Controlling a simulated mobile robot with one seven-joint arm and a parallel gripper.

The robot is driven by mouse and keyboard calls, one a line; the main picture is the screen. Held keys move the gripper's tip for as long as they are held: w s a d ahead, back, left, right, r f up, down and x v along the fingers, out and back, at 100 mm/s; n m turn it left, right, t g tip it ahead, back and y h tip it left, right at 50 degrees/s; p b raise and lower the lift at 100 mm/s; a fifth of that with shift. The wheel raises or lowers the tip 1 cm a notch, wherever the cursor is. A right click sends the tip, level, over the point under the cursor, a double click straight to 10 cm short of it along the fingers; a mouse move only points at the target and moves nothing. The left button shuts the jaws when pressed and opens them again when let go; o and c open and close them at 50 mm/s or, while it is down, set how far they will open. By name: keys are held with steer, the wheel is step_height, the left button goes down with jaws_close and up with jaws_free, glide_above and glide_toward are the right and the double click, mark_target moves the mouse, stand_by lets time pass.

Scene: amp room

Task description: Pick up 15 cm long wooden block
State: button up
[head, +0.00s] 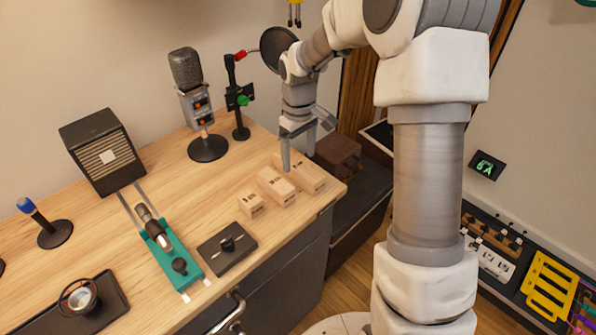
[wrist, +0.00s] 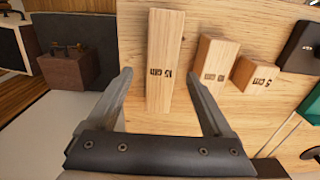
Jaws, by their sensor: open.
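The 15 cm wooden block (head: 306,178) is the longest of three pale blocks on the wooden bench, near its right end. In the wrist view the long block (wrist: 165,55) shows a dark "15 cm" style label. My gripper (head: 297,160) is over this block in the head view, fingers pointing down and partly hiding it. In the wrist view my gripper (wrist: 158,72) is open and empty, with one finger on each side of the long block. I cannot tell how far above the bench the fingertips are.
The middle block (wrist: 214,58) is close beside the right finger, with the small block (wrist: 254,74) beyond it. A brown box (head: 338,152) is past the bench's right edge.

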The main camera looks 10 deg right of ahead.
mark_target(298, 165)
step_height(298, 165, down, 5)
steer(key=shift+a+r, duration=0.1)
steer(key=shift+r, duration=0.05)
steer(key=shift+c, duration=0.2)
jaws_close()
